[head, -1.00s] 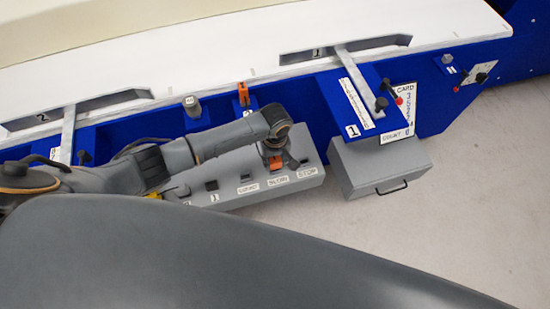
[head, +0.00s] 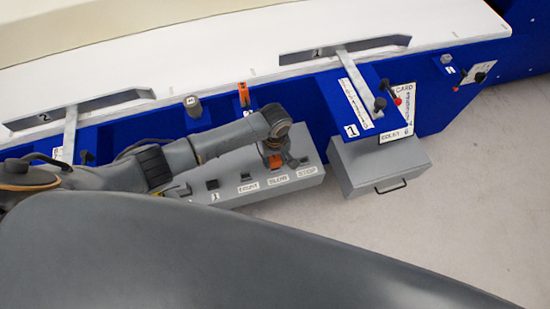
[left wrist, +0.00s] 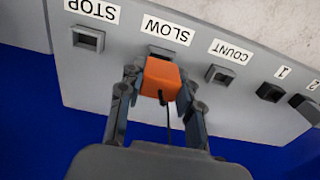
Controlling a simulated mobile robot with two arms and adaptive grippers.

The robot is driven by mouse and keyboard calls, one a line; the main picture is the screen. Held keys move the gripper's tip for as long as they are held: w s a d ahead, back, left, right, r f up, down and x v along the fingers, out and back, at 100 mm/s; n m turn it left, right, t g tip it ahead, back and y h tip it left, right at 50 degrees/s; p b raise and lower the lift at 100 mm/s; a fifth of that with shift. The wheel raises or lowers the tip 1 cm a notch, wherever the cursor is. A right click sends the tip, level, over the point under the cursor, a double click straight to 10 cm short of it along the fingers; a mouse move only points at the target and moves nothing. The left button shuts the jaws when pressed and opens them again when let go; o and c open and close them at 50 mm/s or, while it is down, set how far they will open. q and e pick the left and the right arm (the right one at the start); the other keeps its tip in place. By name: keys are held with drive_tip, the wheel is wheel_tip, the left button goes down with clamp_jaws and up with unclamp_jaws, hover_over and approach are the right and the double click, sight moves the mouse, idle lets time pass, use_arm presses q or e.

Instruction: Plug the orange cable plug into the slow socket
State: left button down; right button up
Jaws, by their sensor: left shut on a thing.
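My left gripper (head: 275,163) is shut on the orange cable plug (head: 276,181), over the grey socket box (head: 234,197). In the left wrist view, the plug (left wrist: 162,79) sits between the two fingers, and a dark cable runs back from it. The slow socket (left wrist: 162,52) shows just beyond the plug under the SLOW label (left wrist: 167,30). The plug hides part of this socket, and I cannot tell whether it has entered it. My right gripper is not in view.
The stop socket (left wrist: 88,39) and count socket (left wrist: 220,75) flank the slow one. Sockets 1 (left wrist: 270,91) and 2 lie further right in the wrist view. A blue panel (head: 320,128) stands behind the box. A grey drawer box (head: 380,162) is to the right.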

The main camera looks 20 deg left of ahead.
sight(275, 159)
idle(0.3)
use_arm(q)
drive_tip(key=shift+p, duration=0.45)
drive_tip(key=shift+f+b, duration=0.55)
drive_tip(key=shift+f, duration=0.4)
drive_tip(key=c, duration=0.8)
unclamp_jaws()
drive_tip(key=shift+r, duration=0.15)
drive_tip(key=shift+r+p, duration=2.9)
drive_tip(key=shift+p, duration=0.85)
